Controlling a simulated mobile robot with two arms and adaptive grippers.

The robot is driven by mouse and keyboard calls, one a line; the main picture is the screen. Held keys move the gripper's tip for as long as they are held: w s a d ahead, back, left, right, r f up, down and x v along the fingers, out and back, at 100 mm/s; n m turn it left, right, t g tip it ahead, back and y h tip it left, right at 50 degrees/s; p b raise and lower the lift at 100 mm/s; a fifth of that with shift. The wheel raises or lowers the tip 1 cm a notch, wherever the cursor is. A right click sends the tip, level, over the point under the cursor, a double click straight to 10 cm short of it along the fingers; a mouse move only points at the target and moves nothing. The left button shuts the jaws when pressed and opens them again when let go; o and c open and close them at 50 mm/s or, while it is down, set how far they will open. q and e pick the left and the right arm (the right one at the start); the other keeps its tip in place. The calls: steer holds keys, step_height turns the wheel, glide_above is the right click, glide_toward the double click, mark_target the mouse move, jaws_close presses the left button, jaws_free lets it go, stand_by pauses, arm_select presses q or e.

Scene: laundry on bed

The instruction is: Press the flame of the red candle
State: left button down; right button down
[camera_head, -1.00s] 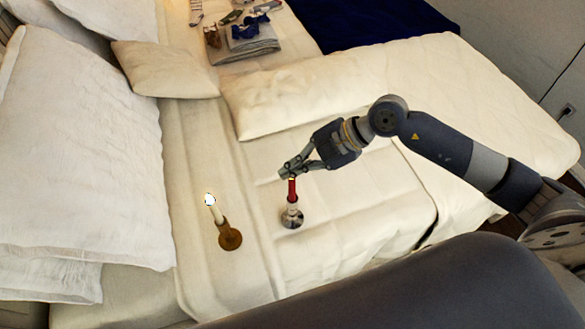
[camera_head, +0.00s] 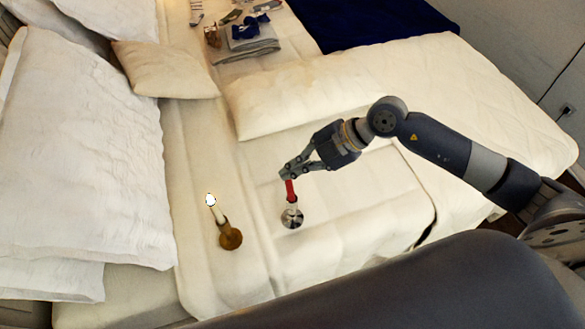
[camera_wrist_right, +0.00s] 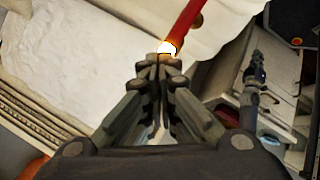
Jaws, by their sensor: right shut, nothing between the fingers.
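The red candle (camera_head: 291,190) stands upright in a silver holder (camera_head: 292,218) on the bed. My right gripper (camera_head: 285,174) is shut and empty, with its fingertips at the candle's top. The gripper hides the top of the candle in the head view. In the right wrist view, the red candle (camera_wrist_right: 183,24) shows beyond the shut fingertips (camera_wrist_right: 158,62), with a bright flame (camera_wrist_right: 167,47) at its end right by them. I cannot tell whether the fingertips touch the flame. My left gripper is not in view.
A white lit candle (camera_head: 212,204) stands in a brass holder (camera_head: 230,236) to the left of the red one. Pillows (camera_head: 85,150) lie along the left. Folded clothes (camera_head: 247,45) lie at the back. The bed cover around the candles is clear.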

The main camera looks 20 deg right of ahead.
step_height(320, 180, up, 6)
steer(key=p, duration=0.5)
steer(key=shift+p, duration=0.35)
